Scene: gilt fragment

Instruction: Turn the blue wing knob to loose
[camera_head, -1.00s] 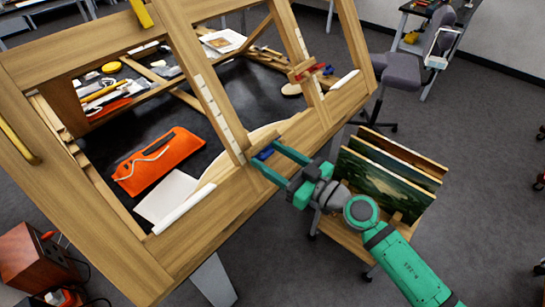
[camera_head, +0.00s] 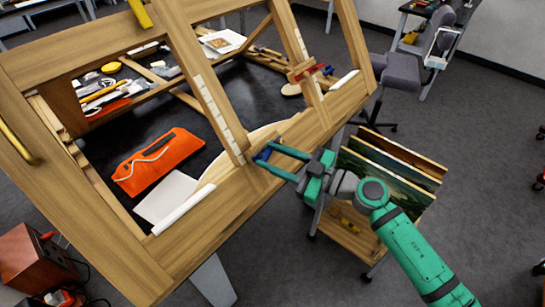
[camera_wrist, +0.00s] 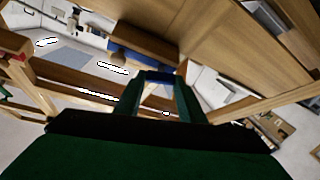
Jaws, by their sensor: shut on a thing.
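The blue wing knob (camera_head: 263,154) is at the lower end of the slotted wooden upright, where it meets the front rail of the large wooden frame (camera_head: 222,208). My gripper (camera_head: 265,157) reaches it from the lower right, its two teal fingers either side of the knob and shut on it. In the wrist view a blue piece of the knob (camera_wrist: 159,75) shows between the fingertips. The fingers hide part of the knob. I cannot tell how loose it is.
An orange pouch (camera_head: 158,160) and a white sheet (camera_head: 168,196) lie on the dark surface inside the frame. A second upright on the right carries a red and blue clamp (camera_head: 308,71). A rack of framed paintings (camera_head: 395,170) stands close beside my arm.

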